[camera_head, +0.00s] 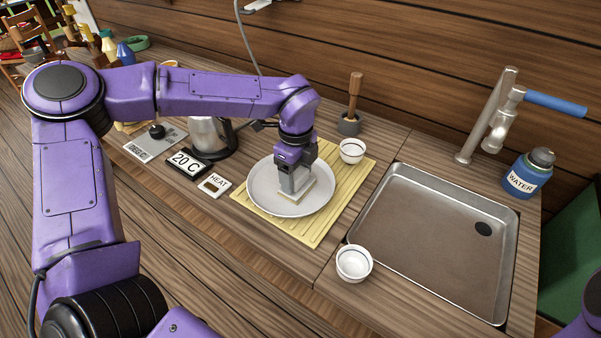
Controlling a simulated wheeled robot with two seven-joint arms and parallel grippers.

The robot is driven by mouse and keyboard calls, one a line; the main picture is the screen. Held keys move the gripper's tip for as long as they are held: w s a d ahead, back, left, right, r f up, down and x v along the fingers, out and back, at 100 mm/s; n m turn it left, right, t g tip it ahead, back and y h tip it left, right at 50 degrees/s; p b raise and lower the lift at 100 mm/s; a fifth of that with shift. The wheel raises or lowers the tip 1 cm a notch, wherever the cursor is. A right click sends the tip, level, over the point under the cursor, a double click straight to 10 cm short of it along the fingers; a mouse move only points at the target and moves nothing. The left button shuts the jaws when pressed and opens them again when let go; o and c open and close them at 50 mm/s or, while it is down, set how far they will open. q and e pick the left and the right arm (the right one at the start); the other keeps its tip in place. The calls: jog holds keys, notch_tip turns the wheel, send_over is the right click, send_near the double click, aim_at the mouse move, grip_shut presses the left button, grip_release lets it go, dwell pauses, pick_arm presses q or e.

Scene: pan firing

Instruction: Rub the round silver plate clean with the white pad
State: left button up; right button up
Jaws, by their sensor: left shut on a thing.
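The round silver plate (263,196) lies on a yellow ribbed mat (331,214) on the wooden counter. My left gripper (296,188) points down over the plate, right of its middle. It is shut on the white pad (304,199), which shows as a pale block under the fingers. The pad is at the plate's surface; I cannot tell how firmly it touches. The gripper hides part of the plate's far rim. My right gripper is not in view; only a bit of purple arm shows at the lower right corner.
A white cup (352,151) stands at the mat's far right corner, and another white cup (354,263) stands by the sink (430,240). A kettle (208,135), a 20 C display (187,163) and a HEAT switch (214,184) are left. A WATER bottle (528,175) is right.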

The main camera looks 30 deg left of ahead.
pick_arm(q)
jog(key=shift+d, duration=0.1)
jog(key=shift+s+d+f+b, duration=0.15)
jog(key=shift+d+b, duration=0.4)
jog(key=shift+d, duration=0.3)
jog(key=shift+a, duration=0.1)
jog(key=shift+a, duration=0.15)
jog(key=shift+a+p, duration=0.45)
jog(key=shift+a, duration=0.25)
jog(key=shift+d, duration=0.2)
